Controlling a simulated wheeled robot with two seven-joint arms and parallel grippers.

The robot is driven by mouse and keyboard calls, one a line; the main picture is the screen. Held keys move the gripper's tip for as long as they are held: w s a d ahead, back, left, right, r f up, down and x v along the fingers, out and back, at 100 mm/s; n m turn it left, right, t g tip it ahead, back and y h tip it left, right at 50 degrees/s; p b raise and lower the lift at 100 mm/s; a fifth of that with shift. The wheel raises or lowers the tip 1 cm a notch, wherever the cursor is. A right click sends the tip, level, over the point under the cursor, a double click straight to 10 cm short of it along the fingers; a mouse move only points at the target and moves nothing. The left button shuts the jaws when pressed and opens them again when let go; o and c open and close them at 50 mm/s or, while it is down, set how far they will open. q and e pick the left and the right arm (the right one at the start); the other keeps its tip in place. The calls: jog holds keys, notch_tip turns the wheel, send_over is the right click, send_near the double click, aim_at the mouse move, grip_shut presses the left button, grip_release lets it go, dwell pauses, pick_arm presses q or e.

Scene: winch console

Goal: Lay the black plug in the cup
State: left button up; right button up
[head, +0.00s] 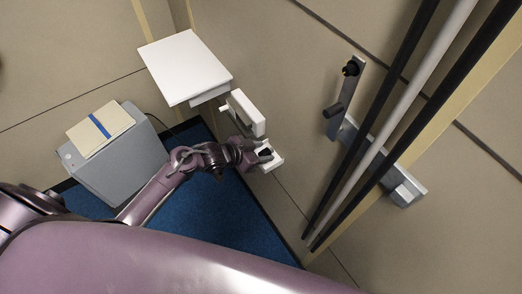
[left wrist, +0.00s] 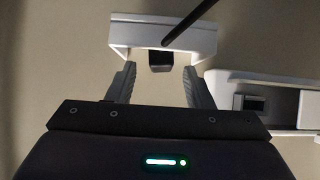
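My left gripper (head: 258,157) is at the small white fixture (head: 274,164) in the middle of the head view. In the left wrist view its two fingers (left wrist: 160,80) stand apart with a gap between them. A small black block (left wrist: 160,61), which looks like the plug, shows just beyond the fingertips, against the white fixture (left wrist: 180,37). It does not look gripped. A dark rod or cable (left wrist: 181,24) crosses the fixture. I cannot tell which white part is the cup. My right gripper is not in view.
A white upright part (head: 247,112) and a white square top (head: 185,67) stand beyond the gripper. A grey cabinet (head: 118,160) with a blue-banded book (head: 100,127) is at left. A grey lever fixture (head: 345,95) and long bars (head: 400,125) are at right.

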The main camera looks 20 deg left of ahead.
pick_arm(q)
jog(key=shift+s, duration=0.1)
jog(key=v, duration=0.7)
jog(key=shift+s+a+r+b, duration=0.2)
jog(key=shift+a+b, duration=0.05)
jog(key=shift+b, duration=0.1)
dwell(0.3)
jog(key=s+a+f+n+g+y, duration=0.15)
jog(key=s+f, duration=0.25)
jog(key=f, duration=0.5)
jog(key=s+a+f+n+g+y+b, duration=0.15)
jog(key=s+f, duration=0.25)
jog(key=f, duration=0.6)
jog(key=s+a+f+n+y+p, duration=0.15)
jog(key=s+f, duration=0.25)
jog(key=f, duration=0.5)
jog(key=s+f+g, duration=0.1)
jog(key=s+f, duration=0.3)
jog(key=s, duration=0.4)
jog(key=s+d+f+g+y+b, duration=0.1)
jog(key=s+f+g, duration=0.1)
jog(key=s+f, duration=0.3)
jog(key=s+f+g+y, duration=0.1)
jog(key=s+f, duration=0.3)
jog(key=s, duration=0.6)
jog(key=shift+s+d+f+n+g+b, duration=0.25)
jog(key=shift+s+f+n+g+b, duration=0.1)
jog(key=shift+s+f+g, duration=0.05)
